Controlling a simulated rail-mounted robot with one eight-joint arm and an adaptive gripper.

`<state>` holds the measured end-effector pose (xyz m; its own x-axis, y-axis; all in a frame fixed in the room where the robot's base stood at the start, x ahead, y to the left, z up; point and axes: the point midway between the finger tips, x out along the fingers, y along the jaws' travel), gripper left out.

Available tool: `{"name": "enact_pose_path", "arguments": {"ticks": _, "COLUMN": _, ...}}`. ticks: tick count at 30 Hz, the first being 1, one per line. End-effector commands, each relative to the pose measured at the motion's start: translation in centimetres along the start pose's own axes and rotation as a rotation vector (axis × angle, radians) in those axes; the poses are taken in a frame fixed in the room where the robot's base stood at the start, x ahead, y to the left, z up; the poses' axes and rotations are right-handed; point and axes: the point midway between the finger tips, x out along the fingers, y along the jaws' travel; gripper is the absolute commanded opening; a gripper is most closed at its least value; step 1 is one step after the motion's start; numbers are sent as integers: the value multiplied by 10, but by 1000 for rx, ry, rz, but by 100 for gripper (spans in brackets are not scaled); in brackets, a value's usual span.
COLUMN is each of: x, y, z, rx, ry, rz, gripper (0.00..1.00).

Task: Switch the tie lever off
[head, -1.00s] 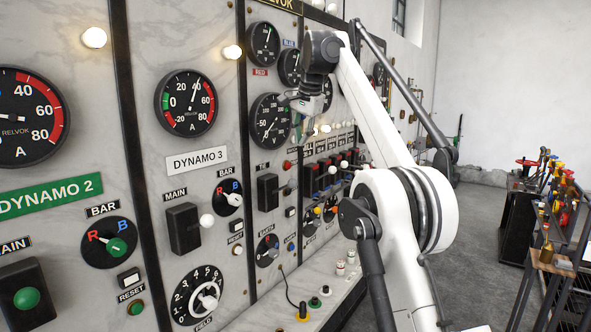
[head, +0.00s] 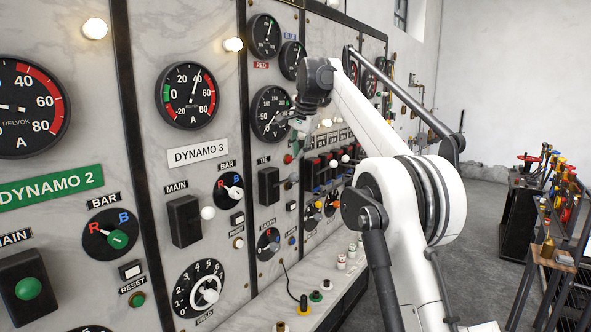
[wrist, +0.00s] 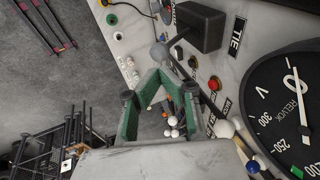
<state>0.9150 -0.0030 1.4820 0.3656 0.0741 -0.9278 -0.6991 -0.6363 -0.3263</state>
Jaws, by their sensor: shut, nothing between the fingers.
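The tie switch is a black box (head: 269,186) on the marble panel, under a small TIE label that reads clearly in the wrist view (wrist: 236,37). Its box (wrist: 203,27) is at the top of the wrist view. A lever with a grey ball knob (wrist: 159,52) sticks out of it. My gripper (wrist: 154,73) is shut and empty, its green-padded fingertips meeting just below the knob in the picture. I cannot tell whether they touch it. In the head view my gripper (head: 299,127) is small, in front of the panel above the tie switch.
A large voltmeter (wrist: 290,110) is close at the right of the wrist view. A red lamp (wrist: 214,83) and white-knobbed levers (wrist: 173,128) are near the fingers. Dynamo 3's main switch (head: 184,221) is left of the tie switch. A tool rack (head: 550,220) stands far right.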

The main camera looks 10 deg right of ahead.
Motion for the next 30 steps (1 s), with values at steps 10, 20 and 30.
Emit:
{"name": "enact_pose_path", "arguments": {"ticks": 10, "x": 49, "y": 0, "z": 0, "rx": 0, "ry": 0, "rz": 0, "gripper": 0}}
{"name": "enact_pose_path", "arguments": {"ticks": 20, "x": 61, "y": 0, "z": 0, "rx": 0, "ry": 0, "rz": 0, "gripper": 0}}
{"name": "enact_pose_path", "arguments": {"ticks": 30, "x": 62, "y": -1, "z": 4, "rx": -3, "ry": -1, "rz": -8, "gripper": 0}}
